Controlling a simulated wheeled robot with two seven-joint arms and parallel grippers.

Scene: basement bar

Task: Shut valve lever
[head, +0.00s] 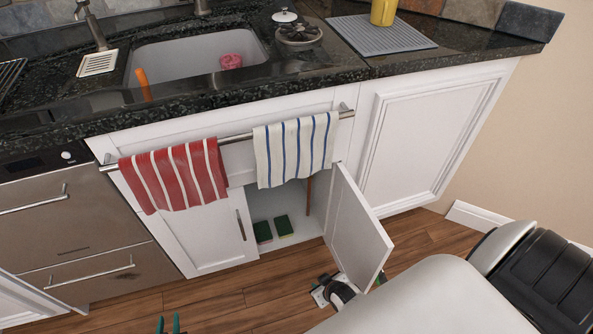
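No valve lever can be made out in the head view; the upper inside of the sink cabinet is hidden by the towels and counter. The cabinet's right door (358,232) stands open and its left door (205,232) is shut. A brown upright pipe-like piece (308,194) shows inside, partly covered by the striped towel. My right gripper (338,289) is low by the open door's bottom edge, partly hidden by the door; its opening cannot be told. My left gripper (168,325) shows only green fingertips at the bottom edge, apart with nothing between them.
Two green sponges (273,229) lie on the cabinet floor. A red striped towel (175,175) and a blue striped towel (296,149) hang from the rail (236,138) over the cabinet front. The wooden floor (225,297) before the left door is clear.

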